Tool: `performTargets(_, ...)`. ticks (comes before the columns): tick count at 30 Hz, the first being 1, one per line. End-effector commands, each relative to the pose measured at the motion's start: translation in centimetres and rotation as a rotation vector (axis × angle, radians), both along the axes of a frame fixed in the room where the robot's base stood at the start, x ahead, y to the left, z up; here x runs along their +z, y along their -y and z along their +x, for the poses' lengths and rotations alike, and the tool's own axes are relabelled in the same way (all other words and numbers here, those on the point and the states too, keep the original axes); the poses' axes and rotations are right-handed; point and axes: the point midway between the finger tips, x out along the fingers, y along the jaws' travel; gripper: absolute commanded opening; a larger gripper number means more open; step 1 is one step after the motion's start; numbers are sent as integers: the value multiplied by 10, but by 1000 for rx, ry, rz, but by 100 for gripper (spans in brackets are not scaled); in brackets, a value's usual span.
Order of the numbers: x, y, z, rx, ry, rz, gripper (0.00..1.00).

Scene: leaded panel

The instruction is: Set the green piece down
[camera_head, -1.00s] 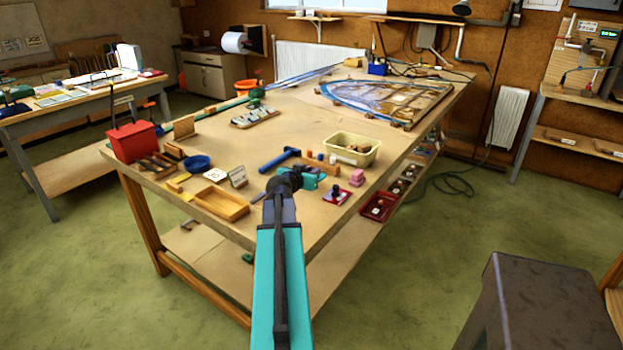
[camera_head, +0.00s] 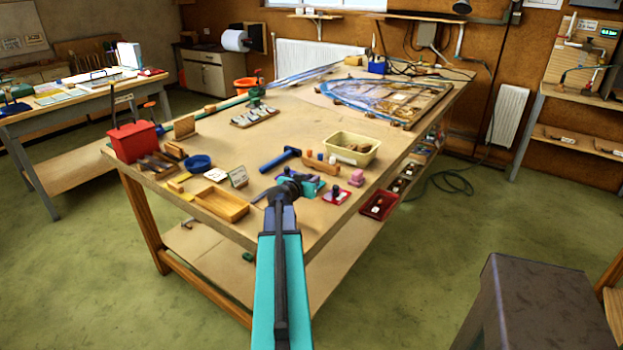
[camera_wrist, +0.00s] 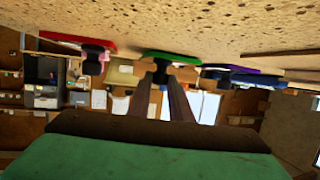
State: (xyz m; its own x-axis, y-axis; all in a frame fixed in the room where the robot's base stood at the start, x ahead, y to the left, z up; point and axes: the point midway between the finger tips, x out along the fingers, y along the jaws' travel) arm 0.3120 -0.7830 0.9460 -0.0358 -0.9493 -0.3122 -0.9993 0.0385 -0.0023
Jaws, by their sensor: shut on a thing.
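The green piece (camera_wrist: 172,57) is a flat plate with a dark knob, seen in the wrist view, which shows the tabletop (camera_wrist: 200,22) along its top. My gripper (camera_wrist: 161,76) is shut on the piece by its knob. The piece is at or very close to the tabletop; I cannot tell whether it touches. In the head view my gripper (camera_head: 297,186) is low over the near part of the workbench (camera_head: 310,222), and the green piece is hidden behind it. A red piece (camera_head: 336,196) with a black knob lies just right of my gripper; it also shows in the wrist view (camera_wrist: 78,40).
A blue-headed tool (camera_head: 280,160) and a wooden block with pegs (camera_head: 320,166) lie behind my gripper. A cream bin (camera_head: 347,150), a pink piece (camera_head: 357,178) and a dark red tray (camera_head: 378,205) are to the right. A wooden tray (camera_head: 221,205) is to the left.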

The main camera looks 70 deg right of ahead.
Motion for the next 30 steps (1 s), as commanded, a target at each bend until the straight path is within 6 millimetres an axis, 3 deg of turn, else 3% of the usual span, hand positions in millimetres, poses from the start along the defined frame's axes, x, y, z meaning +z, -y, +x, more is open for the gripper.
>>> performTargets(16,-4,0,0,0,1,-1,2)
performTargets(17,-3,0,0,0,1,-1,22)
performTargets(20,-3,0,0,0,1,-1,37)
performTargets(30,-2,0,0,0,1,0,37)
